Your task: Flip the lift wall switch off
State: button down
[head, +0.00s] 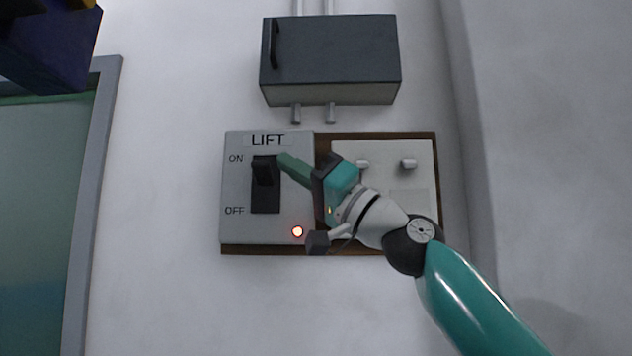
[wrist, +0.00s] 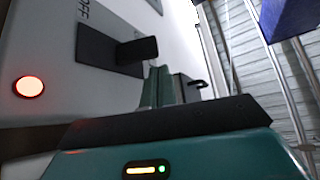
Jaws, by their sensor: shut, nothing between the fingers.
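The lift switch panel (head: 238,185) is a light grey plate on the wall, marked LIFT, ON and OFF. Its black lever (head: 264,172) sits at the upper end of its dark slot, beside the ON mark. In the wrist view the lever (wrist: 138,50) stands out from its dark plate. My gripper (head: 284,160) is shut and empty, with its green fingertips just right of the lever's top. The fingers (wrist: 158,88) also show in the wrist view, close to the lever. I cannot tell whether they touch it. A red light (head: 297,231) glows at the panel's lower right.
A dark grey box (head: 330,60) with pipes is fixed on the wall above the panel. A second plate with knobs (head: 408,163) is to the right, partly behind my arm. A green door (head: 40,220) stands at left. A blue object (head: 50,45) hangs at upper left.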

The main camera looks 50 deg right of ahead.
jog(key=shift+x, duration=1.15)
